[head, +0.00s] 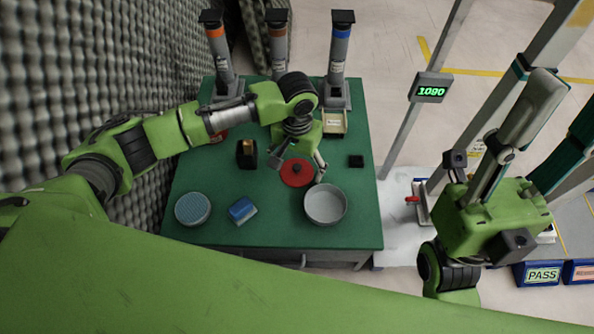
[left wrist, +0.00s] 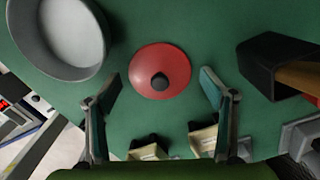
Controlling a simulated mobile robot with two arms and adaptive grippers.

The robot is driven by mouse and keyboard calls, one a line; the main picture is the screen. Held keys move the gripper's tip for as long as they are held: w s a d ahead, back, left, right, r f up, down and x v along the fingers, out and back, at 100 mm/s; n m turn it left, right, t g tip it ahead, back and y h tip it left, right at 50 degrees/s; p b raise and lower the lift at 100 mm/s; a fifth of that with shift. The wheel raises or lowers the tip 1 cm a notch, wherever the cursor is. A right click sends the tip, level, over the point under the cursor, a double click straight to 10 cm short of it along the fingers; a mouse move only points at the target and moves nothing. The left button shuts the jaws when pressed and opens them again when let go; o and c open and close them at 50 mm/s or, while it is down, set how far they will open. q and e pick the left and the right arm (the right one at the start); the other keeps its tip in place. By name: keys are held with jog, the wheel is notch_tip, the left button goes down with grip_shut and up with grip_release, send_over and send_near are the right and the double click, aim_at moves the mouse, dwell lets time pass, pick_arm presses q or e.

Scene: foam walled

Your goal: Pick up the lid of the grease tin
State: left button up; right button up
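The lid (head: 297,172) is a red disc with a black knob, lying flat on the green table; it also shows in the left wrist view (left wrist: 148,58). The grey round tin (head: 325,205) stands open beside it, to the lower right in the head view and upper left in the left wrist view (left wrist: 65,35). My left gripper (head: 298,165) is over the lid, open and empty; in the left wrist view its fingers (left wrist: 158,95) are spread wide on either side below the lid. My right gripper (head: 560,120) is open and empty, right of the table.
A black box (head: 246,154) with a tan inside stands left of the lid. A blue sponge (head: 241,210) and a round blue-topped dish (head: 192,208) are near the front. A small black block (head: 356,161) lies right. Several grey dispensers (head: 339,60) line the back. Foam wall is left.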

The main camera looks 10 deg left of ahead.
pick_arm(q)
grip_shut()
jog(key=shift+s, duration=0.1)
